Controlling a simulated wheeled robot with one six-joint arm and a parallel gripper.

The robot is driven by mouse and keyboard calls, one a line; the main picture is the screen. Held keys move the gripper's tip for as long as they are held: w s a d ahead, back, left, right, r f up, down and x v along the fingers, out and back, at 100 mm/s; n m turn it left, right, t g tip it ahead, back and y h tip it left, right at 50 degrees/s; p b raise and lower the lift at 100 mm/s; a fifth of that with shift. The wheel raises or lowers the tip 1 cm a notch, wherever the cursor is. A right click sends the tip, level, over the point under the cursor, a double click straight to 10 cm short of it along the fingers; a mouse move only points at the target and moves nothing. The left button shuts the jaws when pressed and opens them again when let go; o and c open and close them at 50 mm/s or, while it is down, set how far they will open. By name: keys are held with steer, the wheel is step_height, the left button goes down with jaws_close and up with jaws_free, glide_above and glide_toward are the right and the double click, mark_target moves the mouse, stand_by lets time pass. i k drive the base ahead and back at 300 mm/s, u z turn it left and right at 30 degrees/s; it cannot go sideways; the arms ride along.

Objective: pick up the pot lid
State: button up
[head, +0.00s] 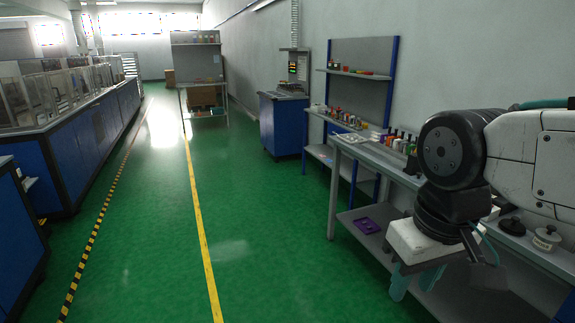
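A dark round piece with a knob (512,227), which looks like a pot lid, lies on the workbench at the right of the head view. Beside it is a pale round piece with a black knob (546,237); I cannot tell for sure which one is the pot lid. My gripper (416,283) hangs down in front of the bench, to the left of both pieces and apart from them. Its two teal fingers appear spread, with nothing visible between them. My arm hides part of the bench top.
The workbench (362,152) runs along the right wall, with several small coloured items on it. A purple tray (367,225) lies on its lower shelf. Blue cabinets (75,152) line the left. The green floor (150,240) between is clear.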

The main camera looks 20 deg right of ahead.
mark_target(513, 225)
steer(key=z, duration=0.6)
steer(key=i, duration=1.35)
steer(key=z, duration=0.55)
